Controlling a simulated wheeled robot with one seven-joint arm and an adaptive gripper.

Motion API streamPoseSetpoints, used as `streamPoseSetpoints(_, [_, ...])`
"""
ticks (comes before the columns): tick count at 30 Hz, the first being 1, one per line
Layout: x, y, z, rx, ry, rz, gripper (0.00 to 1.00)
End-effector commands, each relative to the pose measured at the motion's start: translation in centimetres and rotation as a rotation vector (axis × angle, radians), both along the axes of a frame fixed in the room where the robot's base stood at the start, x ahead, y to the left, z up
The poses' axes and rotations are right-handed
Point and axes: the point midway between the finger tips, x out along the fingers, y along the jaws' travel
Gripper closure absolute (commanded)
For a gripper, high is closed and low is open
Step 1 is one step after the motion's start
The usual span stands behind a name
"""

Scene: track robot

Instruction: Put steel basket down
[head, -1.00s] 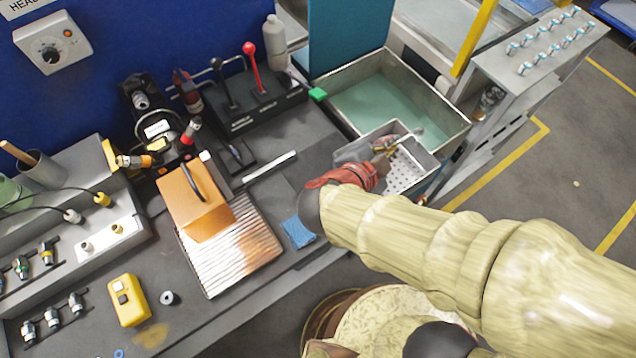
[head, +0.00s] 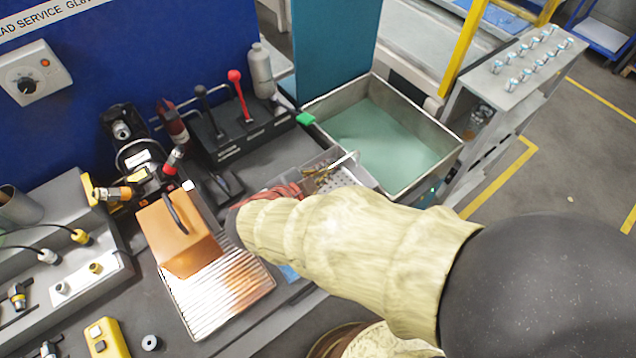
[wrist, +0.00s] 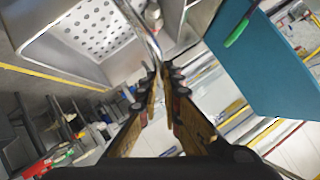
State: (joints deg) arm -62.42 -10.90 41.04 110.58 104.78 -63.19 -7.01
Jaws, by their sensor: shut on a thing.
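The steel basket (head: 347,176) is a grey box with a perforated floor, partly hidden behind my arm in the head view. The wrist view shows its hole-pierced floor (wrist: 92,28) and bright rim at upper left. My gripper (head: 318,180) is shut on the basket's thin metal handle, which runs between the fingers in the wrist view (wrist: 163,78). The basket hangs between the bench's right end and the near edge of the green-liquid tank (head: 411,187). Whether its underside touches anything is hidden.
The bench carries an orange block (head: 176,240) on a ribbed metal plate (head: 220,303), and a black lever box (head: 228,135) behind. A grey bottle (head: 261,72) and teal panel (head: 333,50) stand by the tank. A narrow strip of bench (head: 281,150) is clear behind the basket.

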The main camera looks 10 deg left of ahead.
Motion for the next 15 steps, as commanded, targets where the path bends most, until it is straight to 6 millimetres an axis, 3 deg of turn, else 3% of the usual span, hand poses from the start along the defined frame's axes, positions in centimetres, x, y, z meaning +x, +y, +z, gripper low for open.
streamPoseSetpoints(8, [0.3,1.3,-1.4,0.001,-0.001,0.000,1.00])
streamPoseSetpoints(15, [0.4,1.7,-4.8,0.000,-0.001,0.001,1.00])
